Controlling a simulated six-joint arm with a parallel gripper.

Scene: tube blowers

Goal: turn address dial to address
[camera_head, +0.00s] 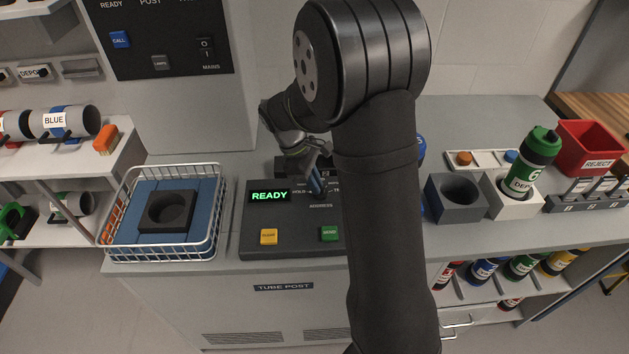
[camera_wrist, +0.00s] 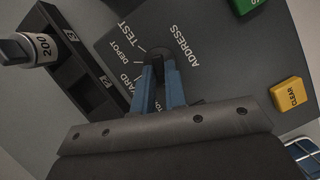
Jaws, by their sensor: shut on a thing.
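The address dial (camera_wrist: 153,57) is a small dark knob on the grey panel, ringed by labels such as TEST, DEPOT and one ending in ARD. My gripper (camera_wrist: 158,74), with blue fingers, is shut on the dial, one finger on each side. The fingers and the wrist hide part of the dial and its lower labels, and I cannot tell which label it points to. In the head view my gripper (camera_head: 317,182) is over the upper part of the dark control panel (camera_head: 290,246), and the dial is hidden there. The panel's display (camera_head: 269,197) reads READY in green.
A yellow CLEAR button (camera_head: 268,237) and a green button (camera_head: 329,233) are on the panel. A wire basket (camera_head: 112,240) stands left; a grey holder (camera_head: 457,198) and a white holder (camera_head: 515,203) with a green-capped tube (camera_head: 538,148) stand right. A 200-marked piece (camera_wrist: 42,47) is near the dial.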

